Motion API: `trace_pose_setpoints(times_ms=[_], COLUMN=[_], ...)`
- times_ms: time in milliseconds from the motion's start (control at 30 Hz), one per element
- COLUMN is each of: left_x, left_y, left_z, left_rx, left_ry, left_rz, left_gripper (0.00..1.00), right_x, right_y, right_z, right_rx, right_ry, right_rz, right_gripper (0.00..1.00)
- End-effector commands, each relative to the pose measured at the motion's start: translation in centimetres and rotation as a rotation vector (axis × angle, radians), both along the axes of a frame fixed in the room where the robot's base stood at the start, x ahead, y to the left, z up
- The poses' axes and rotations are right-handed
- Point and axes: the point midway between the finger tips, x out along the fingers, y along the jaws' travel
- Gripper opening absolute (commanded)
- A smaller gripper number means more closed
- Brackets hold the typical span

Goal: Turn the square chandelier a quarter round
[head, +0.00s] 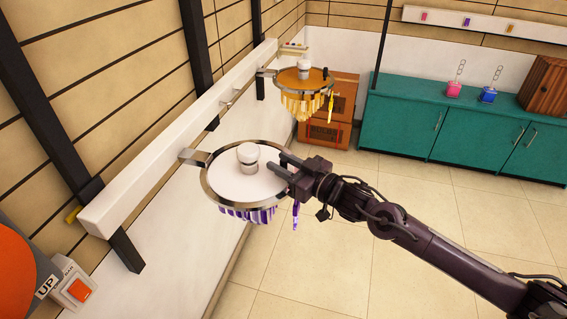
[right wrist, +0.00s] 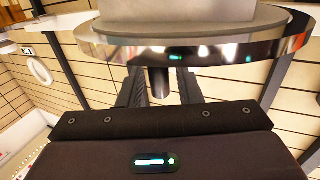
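The near chandelier (head: 223,184) has a flat white round top with purple crystals hanging under it, inside a metal ring holder (head: 206,196). A white knob (head: 248,153) with a metal band stands on its top. The far chandelier (head: 312,80) has an orange top, yellow crystals and its own white knob (head: 304,66). I cannot tell which is the square one. My left gripper is not in view.
A white wall rail (head: 180,135) carries the holders. An UP panel with an orange button (head: 78,290) is at the lower left. A teal cabinet (head: 445,118) and brown boxes (head: 340,92) stand behind. The tiled floor (head: 330,270) is clear.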

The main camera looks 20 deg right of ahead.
Motion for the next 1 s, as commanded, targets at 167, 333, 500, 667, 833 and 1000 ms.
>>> trace_pose_setpoints(times_ms=[167, 333, 500, 667, 833, 1000], left_x=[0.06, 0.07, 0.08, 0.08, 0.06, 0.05], left_y=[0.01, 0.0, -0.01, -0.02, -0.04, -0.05], left_z=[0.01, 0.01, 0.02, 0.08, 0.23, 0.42], left_rx=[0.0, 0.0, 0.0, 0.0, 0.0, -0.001], left_ry=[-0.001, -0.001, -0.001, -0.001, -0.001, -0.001], left_rz=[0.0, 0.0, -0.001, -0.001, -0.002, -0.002], left_gripper=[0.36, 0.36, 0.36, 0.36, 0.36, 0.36], right_x=[-0.01, -0.02, -0.02, -0.11, -0.32, -0.66], right_y=[-0.02, -0.02, -0.02, 0.04, 0.2, 0.45], right_z=[0.01, 0.02, 0.02, 0.03, 0.07, 0.04], right_rx=[0.0, 0.0, 0.0, 0.002, 0.004, 0.006], right_ry=[0.0, 0.0, 0.0, 0.0, 0.0, 0.002], right_rz=[0.0, 0.0, -0.001, -0.012, -0.05, -0.114], right_gripper=[0.07, 0.0, 0.0, 0.0, 0.0, 0.0])
